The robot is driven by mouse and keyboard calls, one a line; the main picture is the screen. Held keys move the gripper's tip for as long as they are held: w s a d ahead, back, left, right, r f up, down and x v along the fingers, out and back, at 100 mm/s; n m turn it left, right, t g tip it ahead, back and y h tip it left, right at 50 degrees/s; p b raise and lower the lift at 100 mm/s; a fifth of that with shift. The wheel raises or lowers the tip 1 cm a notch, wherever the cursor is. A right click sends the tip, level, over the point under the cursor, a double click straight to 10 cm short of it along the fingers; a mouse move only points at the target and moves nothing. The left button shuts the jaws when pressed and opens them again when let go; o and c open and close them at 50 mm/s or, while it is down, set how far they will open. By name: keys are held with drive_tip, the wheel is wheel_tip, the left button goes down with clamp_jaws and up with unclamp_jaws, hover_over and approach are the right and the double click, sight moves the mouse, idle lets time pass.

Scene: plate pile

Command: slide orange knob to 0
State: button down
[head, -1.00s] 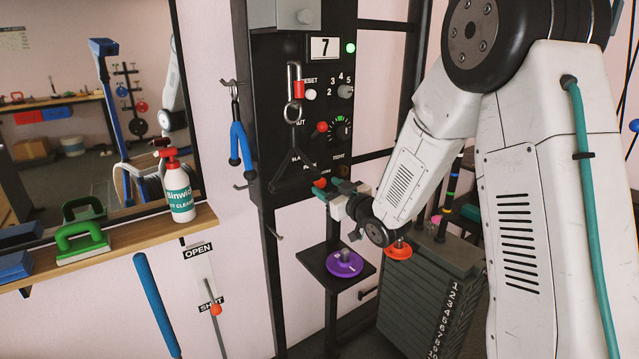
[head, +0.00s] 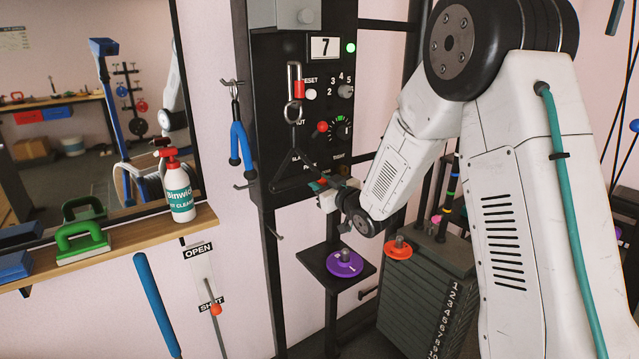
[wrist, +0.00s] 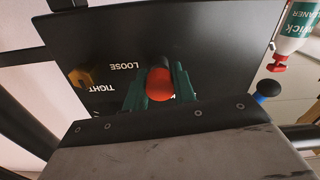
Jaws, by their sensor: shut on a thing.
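In the wrist view an orange-red knob (wrist: 160,84) sits between the two green fingers of my gripper (wrist: 159,88), which is shut on it. Behind it is a dark panel (wrist: 210,50) with the words LOOSE and TIGHT. In the head view my gripper (head: 322,187) is at the lower edge of the black panel (head: 270,130); the held knob is mostly hidden there. Another red knob (head: 322,127) sits higher on the panel, beside a dial. I cannot read a 0 mark at the held knob.
A purple disc (head: 345,263) lies on a small black shelf below my gripper. An orange disc (head: 398,250) lies on the grey weight stack (head: 425,300). A black triangular handle (head: 297,160) hangs before the panel.

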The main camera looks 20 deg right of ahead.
drive_tip(key=shift+v, duration=1.1)
drive_tip(key=c, duration=1.1)
unclamp_jaws()
drive_tip(key=v, duration=0.8)
